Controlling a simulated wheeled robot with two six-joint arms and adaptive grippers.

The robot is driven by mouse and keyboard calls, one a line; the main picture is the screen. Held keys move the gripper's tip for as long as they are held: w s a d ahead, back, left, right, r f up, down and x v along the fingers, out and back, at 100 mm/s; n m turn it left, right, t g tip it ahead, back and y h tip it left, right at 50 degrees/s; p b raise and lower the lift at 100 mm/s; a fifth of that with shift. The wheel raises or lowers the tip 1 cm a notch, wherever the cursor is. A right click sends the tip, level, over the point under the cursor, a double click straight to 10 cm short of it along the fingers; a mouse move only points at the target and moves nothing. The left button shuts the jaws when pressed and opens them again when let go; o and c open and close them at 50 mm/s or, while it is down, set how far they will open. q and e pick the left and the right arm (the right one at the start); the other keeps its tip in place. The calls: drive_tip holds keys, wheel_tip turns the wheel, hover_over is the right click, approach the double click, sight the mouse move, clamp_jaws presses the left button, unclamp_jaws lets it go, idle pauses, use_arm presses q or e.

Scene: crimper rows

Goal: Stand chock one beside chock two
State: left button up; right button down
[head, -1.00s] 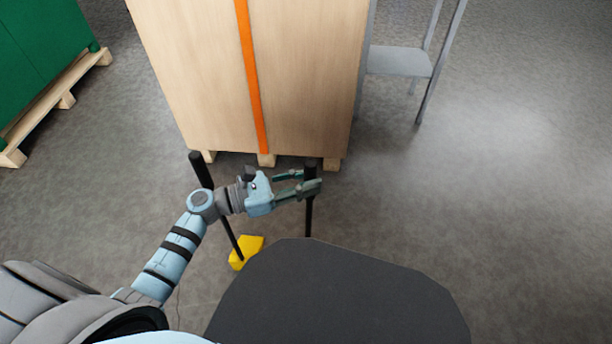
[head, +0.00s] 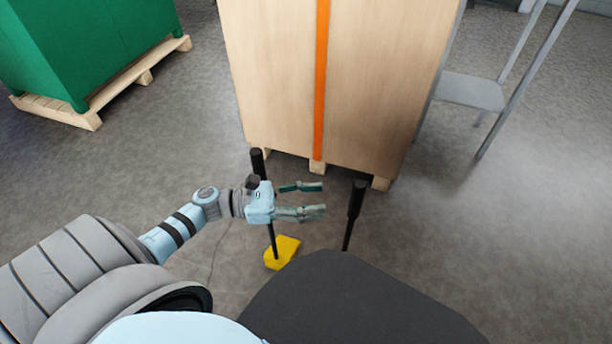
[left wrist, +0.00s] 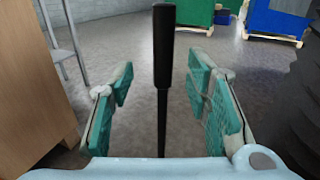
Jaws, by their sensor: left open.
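A yellow chock (head: 283,254) sits on the floor with a tall black handle (head: 258,162) rising from it, partly behind my left wrist. A second upright black handle (head: 354,205) stands to its right; its lower end and any chock there are hidden behind my dark base. Which chock is one and which is two I cannot tell. My left gripper (head: 323,199) is open and empty, its fingers pointing at the right handle with a gap between. In the left wrist view that handle (left wrist: 163,50) stands upright beyond the open fingers. My right gripper is not in view.
A tall wooden crate (head: 270,80) with an orange strap stands on a pallet just behind the handles. A grey metal step frame (head: 470,92) is at its right. A green crate (head: 90,45) on a pallet is at the left. The floor at right is clear.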

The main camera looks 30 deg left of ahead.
use_arm(q)
drive_tip(key=w+a+r+n+t+y, duration=0.15)
drive_tip(key=n+t+y, duration=0.25)
drive_tip(key=n, duration=0.8)
drive_tip(key=w+r+n+t+y, duration=0.3)
drive_tip(key=n+t+y, duration=0.1)
drive_tip(key=n, duration=0.7)
drive_tip(key=s+a+f+n+g+y, duration=0.2)
drive_tip(key=f+n, duration=0.3)
drive_tip(key=f, duration=0.4)
drive_tip(key=s+a+f+n+g+y, duration=0.2)
drive_tip(key=f+n+g+y, duration=0.1)
drive_tip(key=f+n, duration=0.4)
drive_tip(key=s+a+f+n+g+y, duration=0.1)
drive_tip(key=s+f+n+g+y, duration=0.2)
drive_tip(key=f, duration=0.7)
drive_tip(key=s+d+f+n+g, duration=0.2)
drive_tip(key=s+f+n+g, duration=0.1)
drive_tip(key=s+f, duration=0.5)
drive_tip(key=s+d+f+n+g+h, duration=0.1)
drive_tip(key=s+d+f+n+g, duration=0.1)
drive_tip(key=s+f+n+g, duration=0.2)
drive_tip(key=s+f+n, duration=0.2)
drive_tip(key=s+f, duration=0.2)
drive_tip(key=s, duration=0.2)
drive_tip(key=shift+s+f, duration=0.15)
drive_tip(key=shift+s, duration=0.25)
